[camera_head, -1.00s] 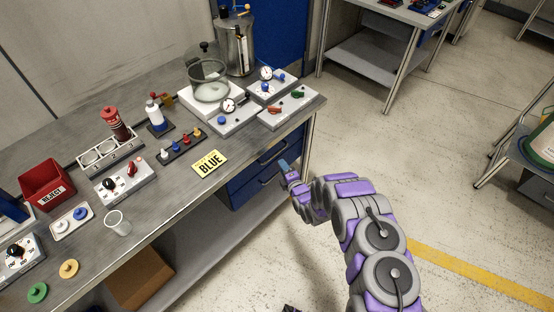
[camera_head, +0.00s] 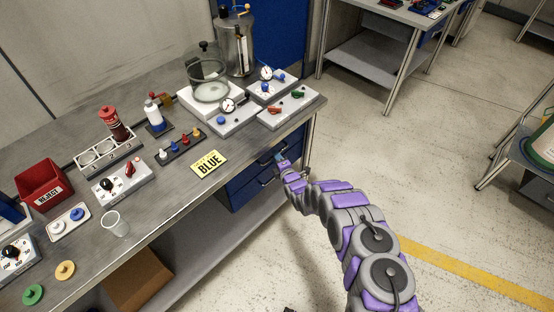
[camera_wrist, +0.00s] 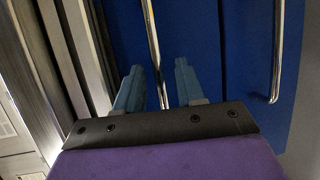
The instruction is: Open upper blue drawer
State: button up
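The blue drawers sit under the right end of the metal workbench. The upper blue drawer (camera_head: 258,166) is closed, with its front flush above the lower blue drawer (camera_head: 243,192). My gripper (camera_head: 280,159) is at the upper drawer's front in the head view. In the wrist view my gripper (camera_wrist: 158,80) is open, with one blue-grey finger on each side of a metal bar handle (camera_wrist: 153,40). The handle runs between the fingers; I cannot tell whether they touch it. The lower drawer's handle (camera_wrist: 277,50) shows to the right in the wrist view.
A cardboard box (camera_head: 138,279) lies on the lower shelf. Floor to the right is clear up to another table (camera_head: 365,62).

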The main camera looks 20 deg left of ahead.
grip_shut()
dwell(0.6)
